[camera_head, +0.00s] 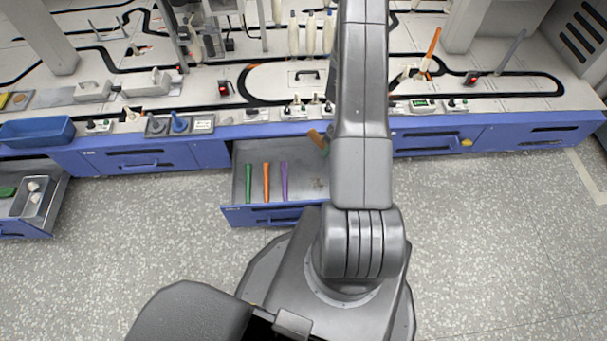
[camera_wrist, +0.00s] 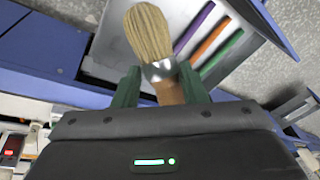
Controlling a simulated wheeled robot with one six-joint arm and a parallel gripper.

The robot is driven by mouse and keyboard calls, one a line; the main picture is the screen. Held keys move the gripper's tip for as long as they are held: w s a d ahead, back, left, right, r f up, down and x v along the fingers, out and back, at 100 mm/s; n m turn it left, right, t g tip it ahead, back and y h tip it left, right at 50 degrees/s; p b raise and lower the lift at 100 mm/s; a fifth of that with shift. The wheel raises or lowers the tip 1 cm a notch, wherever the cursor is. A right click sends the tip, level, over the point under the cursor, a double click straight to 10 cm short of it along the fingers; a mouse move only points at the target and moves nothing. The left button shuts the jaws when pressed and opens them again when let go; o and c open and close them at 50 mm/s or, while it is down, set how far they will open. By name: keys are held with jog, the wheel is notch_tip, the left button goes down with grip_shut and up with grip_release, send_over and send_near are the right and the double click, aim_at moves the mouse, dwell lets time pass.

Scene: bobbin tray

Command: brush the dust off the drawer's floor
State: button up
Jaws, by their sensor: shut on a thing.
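My gripper (camera_wrist: 162,88) is shut on a brush (camera_wrist: 152,35) with pale bristles, a metal collar and a brown wooden handle. In the wrist view the bristles point away from my gripper, over the open drawer (camera_wrist: 262,42). In the head view the drawer (camera_head: 240,180) is pulled out below the bench. A brown piece of the brush (camera_head: 316,138) shows beside my arm, at the back of the drawer. Some small dark specks (camera_head: 319,184) lie on the drawer floor at the right. My arm hides the drawer's right part. I cannot tell whether the bristles touch the floor.
Another open drawer (camera_head: 52,205) is at the far left. A blue bin (camera_head: 37,131) sits on the bench above it.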

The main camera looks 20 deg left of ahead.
jog(key=s+a+f+n+g+y+b, duration=0.2)
jog(key=a+f+n+b, duration=0.5)
jog(key=f+b, duration=0.6)
jog(key=shift+a+f+g+y, duration=0.55)
jog(key=shift+a+g+y, duration=0.15)
jog(key=shift+a, duration=0.4)
jog(key=shift+s+f+b, duration=0.1)
jog(key=shift+f+b, duration=0.95)
jog(key=shift+f, duration=1.85)
jog(key=shift+f, duration=0.5)
jog(key=shift+d, duration=0.1)
